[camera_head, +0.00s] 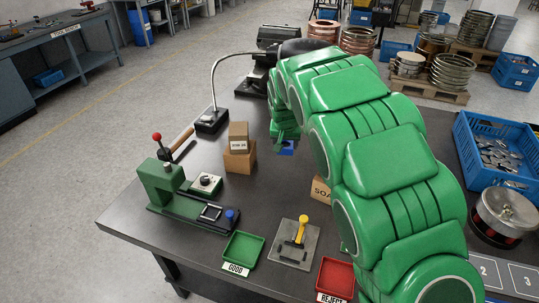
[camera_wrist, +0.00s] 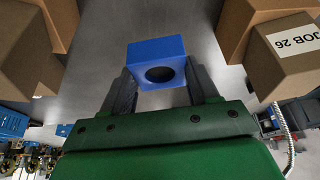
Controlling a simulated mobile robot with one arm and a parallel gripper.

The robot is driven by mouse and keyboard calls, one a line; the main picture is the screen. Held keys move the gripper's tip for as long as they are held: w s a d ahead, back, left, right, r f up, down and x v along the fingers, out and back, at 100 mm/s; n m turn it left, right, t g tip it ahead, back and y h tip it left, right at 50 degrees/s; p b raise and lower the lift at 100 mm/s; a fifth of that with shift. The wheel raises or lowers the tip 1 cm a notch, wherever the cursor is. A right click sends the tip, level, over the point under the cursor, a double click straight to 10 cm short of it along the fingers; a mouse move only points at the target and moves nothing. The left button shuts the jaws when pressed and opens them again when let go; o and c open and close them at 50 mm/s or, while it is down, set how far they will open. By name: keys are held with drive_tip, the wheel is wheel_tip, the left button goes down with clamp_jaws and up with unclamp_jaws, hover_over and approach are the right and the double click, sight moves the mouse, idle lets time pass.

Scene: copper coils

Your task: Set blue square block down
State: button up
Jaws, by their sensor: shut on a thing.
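The blue square block (camera_wrist: 153,50) shows in the wrist view between the two grey fingers of my gripper (camera_wrist: 159,78). It has a dark round hole in the face toward the camera. My gripper is shut on it. In the head view, my gripper (camera_head: 285,137) is over the far middle of the dark workbench (camera_head: 200,128). A small part of the blue block (camera_head: 287,149) shows beneath it. My green arm hides much of the bench there, and I cannot tell whether the block touches the top.
Stacked cardboard boxes (camera_head: 239,161) stand just left of my gripper. Another box (camera_head: 320,190) is partly behind my arm. A green tray (camera_head: 243,250), a fixture plate (camera_head: 294,245) and a red tray (camera_head: 336,278) lie near the front edge. A green press (camera_head: 160,185) stands at left.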

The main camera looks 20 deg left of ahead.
drive_tip(key=s+a+n, duration=0.1)
drive_tip(key=s+a, duration=0.2)
drive_tip(key=s, duration=0.8)
drive_tip(key=s+a+n, duration=0.1)
drive_tip(key=s+a, duration=0.1)
drive_tip(key=s, duration=0.9)
drive_tip(key=shift+y, duration=0.3)
drive_tip(key=w+a+f, duration=0.2)
drive_tip(key=w, duration=0.1)
drive_tip(key=w+a+f, duration=0.6)
drive_tip(key=shift+w, duration=0.2)
drive_tip(key=shift+a+x, duration=0.25)
drive_tip(key=shift+x, duration=1.05)
drive_tip(key=shift+w+f, duration=0.1)
drive_tip(key=shift+f, duration=1.05)
drive_tip(key=shift+f, duration=0.15)
drive_tip(key=o, duration=1.2)
